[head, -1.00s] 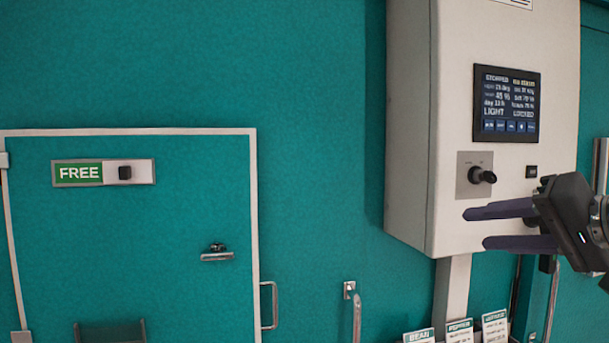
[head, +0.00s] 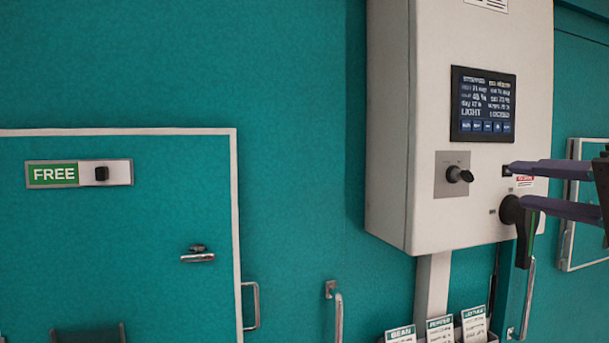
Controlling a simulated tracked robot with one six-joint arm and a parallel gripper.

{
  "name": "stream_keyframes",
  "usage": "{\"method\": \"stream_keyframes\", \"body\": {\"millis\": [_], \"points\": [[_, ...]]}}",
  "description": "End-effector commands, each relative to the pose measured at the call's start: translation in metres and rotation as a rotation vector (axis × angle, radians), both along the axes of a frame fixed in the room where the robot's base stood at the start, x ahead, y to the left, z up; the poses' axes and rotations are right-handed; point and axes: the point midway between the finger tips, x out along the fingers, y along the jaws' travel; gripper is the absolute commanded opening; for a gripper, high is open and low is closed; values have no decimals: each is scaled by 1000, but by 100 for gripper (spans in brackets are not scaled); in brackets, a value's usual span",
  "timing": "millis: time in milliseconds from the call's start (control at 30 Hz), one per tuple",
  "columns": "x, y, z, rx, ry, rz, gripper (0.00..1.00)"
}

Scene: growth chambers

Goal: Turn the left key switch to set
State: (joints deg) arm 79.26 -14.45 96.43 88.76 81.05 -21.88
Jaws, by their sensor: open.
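A black key switch (head: 459,174) sits on a grey square plate (head: 441,188) low on the white control box (head: 391,130). Its knob sticks out and points to the right. The labels on the plate are too small to read. My gripper (head: 512,184) comes in from the right edge, with two purple fingers pointing left. It is open and empty, its fingertips to the right of the key switch and apart from it in the picture. One black round part (head: 514,212) shows at the lower finger, partly hidden.
A dark screen (head: 483,105) is above the key switch. Seed cards (head: 439,329) stand below the box. At left is a teal door with a green FREE sign (head: 53,174) and a handle (head: 250,305). Another framed door (head: 585,240) is at right.

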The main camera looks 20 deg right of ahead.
Motion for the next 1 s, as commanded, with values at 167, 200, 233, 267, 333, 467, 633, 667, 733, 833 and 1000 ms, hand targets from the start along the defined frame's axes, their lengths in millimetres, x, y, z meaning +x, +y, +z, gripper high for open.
{"method": "stream_keyframes", "body": {"millis": [167,200,233,267,333,467,633,667,733,833,1000], "points": [[14,1,0,0,1,3,41],[18,1,0,0,1,3,41],[21,2,0,0,1,4,41],[24,2,0,-1,1,3,41],[31,2,0,-1,1,3,41],[45,2,0,0,1,3,41],[64,2,0,1,1,3,41],[67,2,0,1,0,2,41],[75,3,0,0,0,2,41],[86,3,0,0,1,2,41],[106,3,0,0,2,1,41]]}}
